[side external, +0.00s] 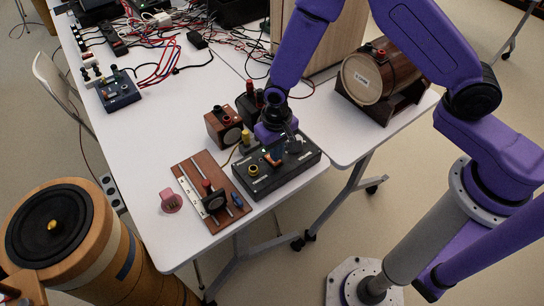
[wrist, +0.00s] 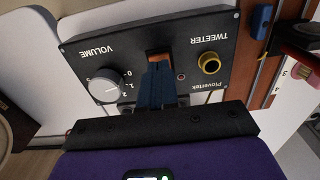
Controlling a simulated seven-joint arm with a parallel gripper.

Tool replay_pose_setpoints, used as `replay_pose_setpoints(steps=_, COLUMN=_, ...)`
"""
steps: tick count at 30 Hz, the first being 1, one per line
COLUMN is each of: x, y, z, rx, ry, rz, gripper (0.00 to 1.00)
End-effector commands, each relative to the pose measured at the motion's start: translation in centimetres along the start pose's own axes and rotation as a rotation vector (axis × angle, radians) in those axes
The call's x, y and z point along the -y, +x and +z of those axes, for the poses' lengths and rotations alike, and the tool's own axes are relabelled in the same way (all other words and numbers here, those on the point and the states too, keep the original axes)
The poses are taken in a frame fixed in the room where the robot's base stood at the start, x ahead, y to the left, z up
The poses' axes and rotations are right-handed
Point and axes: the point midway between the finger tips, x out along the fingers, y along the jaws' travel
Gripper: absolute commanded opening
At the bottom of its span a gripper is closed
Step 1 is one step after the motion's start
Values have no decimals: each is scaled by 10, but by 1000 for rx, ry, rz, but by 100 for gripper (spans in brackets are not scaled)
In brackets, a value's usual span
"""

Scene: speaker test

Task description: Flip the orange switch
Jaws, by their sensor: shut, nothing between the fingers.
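The orange switch (wrist: 158,58) sits in the top face of a black control box (wrist: 110,55), between the white volume knob (wrist: 106,88) and the brass tweeter socket (wrist: 209,63). In the side view the switch (side external: 272,160) shows as a small orange patch on the box (side external: 262,186) near the table's front edge. My gripper (wrist: 156,70) is shut and empty, pointing down at the box. Its fingertips are at the switch and cover part of it; I cannot tell whether they touch it. In the side view my gripper (side external: 275,158) is over the box.
A wooden board with a ruler (side external: 195,190) lies left of the box, with a pink object (side external: 171,200) beside it. A small wooden box (side external: 223,127) stands behind. A wooden barrel (side external: 385,70) on a stand is at the right.

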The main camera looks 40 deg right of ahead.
Motion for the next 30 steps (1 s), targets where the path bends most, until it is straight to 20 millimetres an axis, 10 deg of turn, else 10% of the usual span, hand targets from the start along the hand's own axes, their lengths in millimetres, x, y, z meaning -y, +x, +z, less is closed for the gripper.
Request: replay_pose_setpoints(steps=30, x=0, y=13, z=0, rx=0, ry=0, rz=0, gripper=0)
